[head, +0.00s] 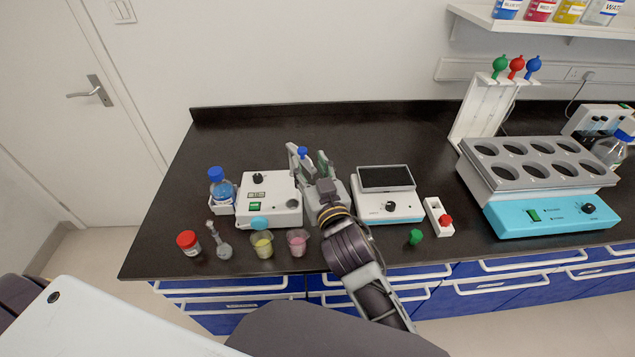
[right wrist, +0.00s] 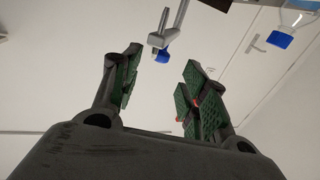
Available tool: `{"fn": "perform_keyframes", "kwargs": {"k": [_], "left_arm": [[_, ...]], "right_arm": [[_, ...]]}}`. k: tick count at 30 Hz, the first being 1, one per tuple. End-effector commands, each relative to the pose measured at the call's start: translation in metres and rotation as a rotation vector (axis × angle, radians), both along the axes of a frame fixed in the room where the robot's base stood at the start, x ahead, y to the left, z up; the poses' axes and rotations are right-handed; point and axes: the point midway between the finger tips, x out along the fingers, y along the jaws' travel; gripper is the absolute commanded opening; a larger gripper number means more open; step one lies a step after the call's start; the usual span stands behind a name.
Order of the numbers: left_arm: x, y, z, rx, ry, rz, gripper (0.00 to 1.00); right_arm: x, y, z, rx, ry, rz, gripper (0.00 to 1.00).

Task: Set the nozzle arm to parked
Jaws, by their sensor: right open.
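My right gripper (head: 311,160) is open and raised at the back right corner of the white instrument box (head: 270,212). A blue tip (head: 303,152) shows between its fingers in the head view. In the right wrist view, the open fingers (right wrist: 160,88) point toward a grey jointed arm (right wrist: 178,22) with a small block and a blue end. This looks like the nozzle arm, and it stands beyond the fingertips with a gap. In the head view the gripper hides most of it, so its angle is hard to tell. My left gripper is not in view.
Cups of yellow (head: 262,244) and pink (head: 297,242) liquid stand in front of the box. A red-capped jar (head: 189,243) and blue-capped bottle (head: 221,187) are left of them. A white balance (head: 387,195) is close right of my arm. The counter behind (head: 260,130) is clear.

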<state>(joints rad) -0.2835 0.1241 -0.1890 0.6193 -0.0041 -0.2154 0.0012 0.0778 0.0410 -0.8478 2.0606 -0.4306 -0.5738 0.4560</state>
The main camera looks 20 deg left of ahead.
Motion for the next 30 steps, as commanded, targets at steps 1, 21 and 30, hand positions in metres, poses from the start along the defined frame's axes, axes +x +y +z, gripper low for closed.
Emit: {"fn": "perform_keyframes", "kwargs": {"k": [1,21,30], "left_arm": [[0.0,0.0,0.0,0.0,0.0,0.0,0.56],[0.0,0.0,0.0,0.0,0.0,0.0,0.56],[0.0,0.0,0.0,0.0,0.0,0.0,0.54]], "right_arm": [[-0.005,-0.003,0.0,0.001,0.001,0.0,0.44],[-0.042,-0.029,0.0,0.001,0.001,0.001,0.44],[-0.042,-0.03,0.0,0.001,0.001,0.001,0.44]]}}
